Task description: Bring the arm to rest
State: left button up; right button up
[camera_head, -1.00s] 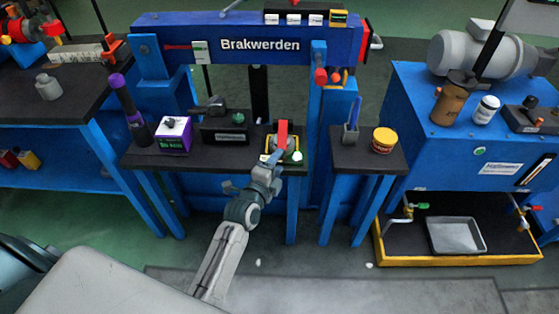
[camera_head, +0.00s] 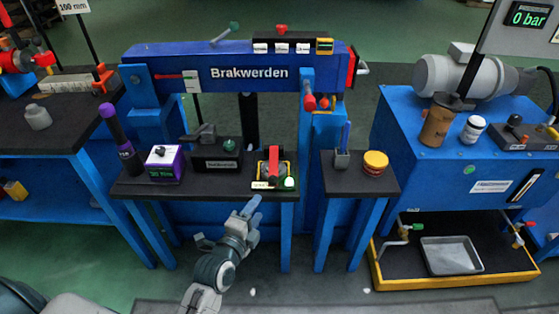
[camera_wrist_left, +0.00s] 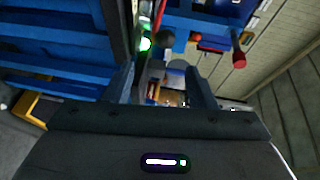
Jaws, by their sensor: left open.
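My left gripper (camera_head: 250,210) is open and empty in the head view, in front of the bench's front edge and below its top. It is apart from the box with the red lever (camera_head: 273,162) near the right end of that bench. In the left wrist view the two fingers (camera_wrist_left: 162,88) are spread with nothing gripped between them. My right gripper is not in view.
The dark bench top (camera_head: 205,186) also holds a purple box (camera_head: 164,165) and a black box (camera_head: 217,157). A small stand (camera_head: 355,186) with a yellow-lidded jar (camera_head: 375,162) is to the right. A yellow-edged tray (camera_head: 455,283) lies low at right. Floor in front is open.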

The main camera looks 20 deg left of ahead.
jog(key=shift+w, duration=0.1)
pick_arm(q)
jog(key=s+a+f+n+g+y, duration=0.1)
jog(key=s+a+f+n+g, duration=0.15)
jog(key=s+n+g, duration=0.6)
jog(key=s+a+f+n+g+y, duration=0.15)
jog(key=s+f+n+g, duration=0.25)
jog(key=s+n, duration=0.8)
jog(key=s+a+f+m+g+p, duration=0.15)
jog(key=f+p, duration=0.25)
jog(key=f, duration=0.6)
jog(key=s+a+f+m+p, duration=0.15)
jog(key=f+p, duration=0.25)
jog(key=f, duration=0.6)
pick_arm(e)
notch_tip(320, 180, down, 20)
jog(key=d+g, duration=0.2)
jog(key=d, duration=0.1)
pick_arm(q)
jog(key=s+a+f+g+p, duration=0.1)
jog(key=s+f+p, duration=0.3)
jog(key=s+f, duration=0.8)
jog(key=shift+a+p, duration=0.35)
jog(key=shift+p, duration=0.05)
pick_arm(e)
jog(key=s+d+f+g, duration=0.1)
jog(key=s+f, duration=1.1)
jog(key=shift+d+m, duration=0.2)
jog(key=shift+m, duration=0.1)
